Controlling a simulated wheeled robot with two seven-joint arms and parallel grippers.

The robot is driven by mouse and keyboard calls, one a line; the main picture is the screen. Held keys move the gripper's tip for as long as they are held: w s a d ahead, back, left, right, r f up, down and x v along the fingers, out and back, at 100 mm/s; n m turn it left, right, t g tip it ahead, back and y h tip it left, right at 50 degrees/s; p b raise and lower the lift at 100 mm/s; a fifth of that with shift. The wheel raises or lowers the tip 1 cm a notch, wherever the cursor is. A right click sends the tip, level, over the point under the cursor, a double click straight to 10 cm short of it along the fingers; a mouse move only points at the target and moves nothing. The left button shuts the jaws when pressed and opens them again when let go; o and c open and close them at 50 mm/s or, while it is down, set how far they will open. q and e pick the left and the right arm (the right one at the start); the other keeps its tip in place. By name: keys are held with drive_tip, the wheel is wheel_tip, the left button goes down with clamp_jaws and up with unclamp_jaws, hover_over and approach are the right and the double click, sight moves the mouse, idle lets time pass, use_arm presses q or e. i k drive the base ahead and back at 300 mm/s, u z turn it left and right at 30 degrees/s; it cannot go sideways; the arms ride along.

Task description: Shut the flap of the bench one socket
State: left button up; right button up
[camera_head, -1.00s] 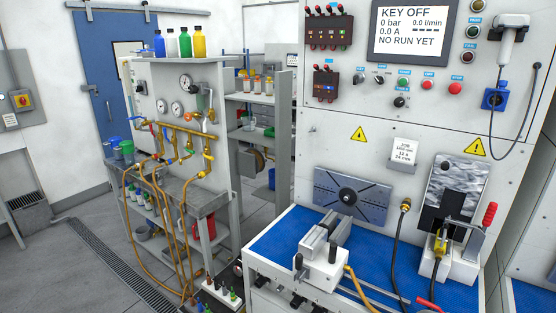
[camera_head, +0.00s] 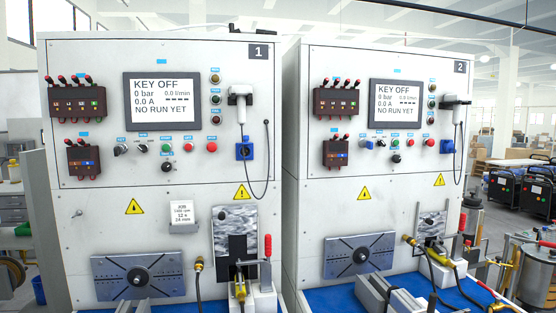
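Bench one (camera_head: 70,215) is the left grey test panel, marked 1. Its blue socket (camera_head: 244,151) sits low on the right of the panel, under a white hand-held unit (camera_head: 240,97) on a holder. The socket is small here, and I cannot tell whether its flap is open or shut. A thin dark cable (camera_head: 268,160) hangs in a loop beside and below the socket. Neither of my grippers is in view.
Bench two (camera_head: 305,230), marked 2, stands to the right with its own blue socket (camera_head: 447,147). A red-handled clamp (camera_head: 267,248) stands low on bench one. Blue mats (camera_head: 330,302) lie at the bottom. Drums and machines (camera_head: 530,265) stand far right.

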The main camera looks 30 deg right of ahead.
sight(246, 137)
drive_tip(key=z, duration=0.3)
drive_tip(key=k, duration=1.25)
drive_tip(key=z, duration=0.5)
drive_tip(key=i, duration=1.5)
drive_tip(key=u, duration=0.15)
